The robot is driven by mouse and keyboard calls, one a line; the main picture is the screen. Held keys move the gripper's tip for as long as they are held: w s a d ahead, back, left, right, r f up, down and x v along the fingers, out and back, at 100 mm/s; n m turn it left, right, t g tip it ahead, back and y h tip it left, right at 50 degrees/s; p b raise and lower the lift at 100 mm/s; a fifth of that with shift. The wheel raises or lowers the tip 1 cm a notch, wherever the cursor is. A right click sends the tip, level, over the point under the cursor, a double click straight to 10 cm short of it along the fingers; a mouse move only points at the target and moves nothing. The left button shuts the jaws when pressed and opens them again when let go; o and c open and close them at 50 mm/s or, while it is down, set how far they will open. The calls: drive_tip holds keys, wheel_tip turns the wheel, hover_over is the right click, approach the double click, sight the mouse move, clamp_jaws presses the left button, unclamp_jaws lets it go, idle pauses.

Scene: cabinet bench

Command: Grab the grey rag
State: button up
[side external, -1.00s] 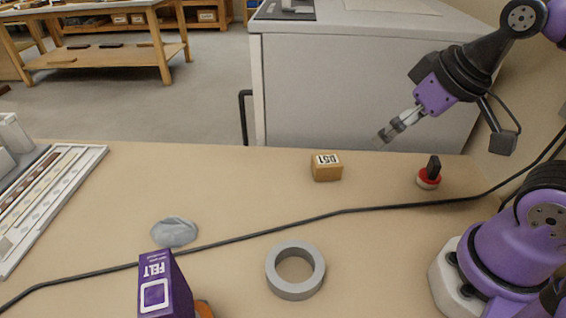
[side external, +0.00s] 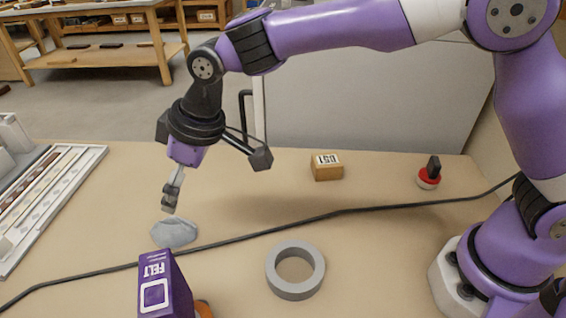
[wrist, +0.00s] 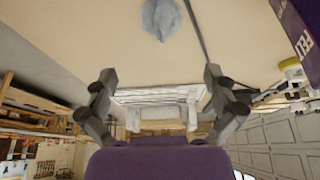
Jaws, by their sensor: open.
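My gripper (side external: 169,207) points down just above the rag's back edge in the side view. In the wrist view my gripper (wrist: 160,75) has its two fingers wide apart with nothing between them. The side view does not show clearly whether a finger touches the rag.
A purple FELT box (side external: 163,284) stands in front of the rag. A black cable (side external: 250,234) crosses the bench beside it. A grey ring (side external: 295,287), a wooden block (side external: 326,168) and a red-based stamp (side external: 429,176) lie to the right. A tray (side external: 50,200) is at left.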

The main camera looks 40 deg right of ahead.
hover_over(176, 224)
drive_tip(key=s, duration=0.2)
drive_tip(key=f, duration=0.5)
drive_tip(key=shift+w+d, duration=0.2)
drive_tip(key=shift+d, duration=0.15)
drive_tip(key=x, duration=0.5)
drive_tip(key=shift+w+d+f, duration=0.1)
drive_tip(key=shift+d+f, duration=0.2)
drive_tip(key=shift+f, duration=0.15)
drive_tip(key=c, duration=0.9)
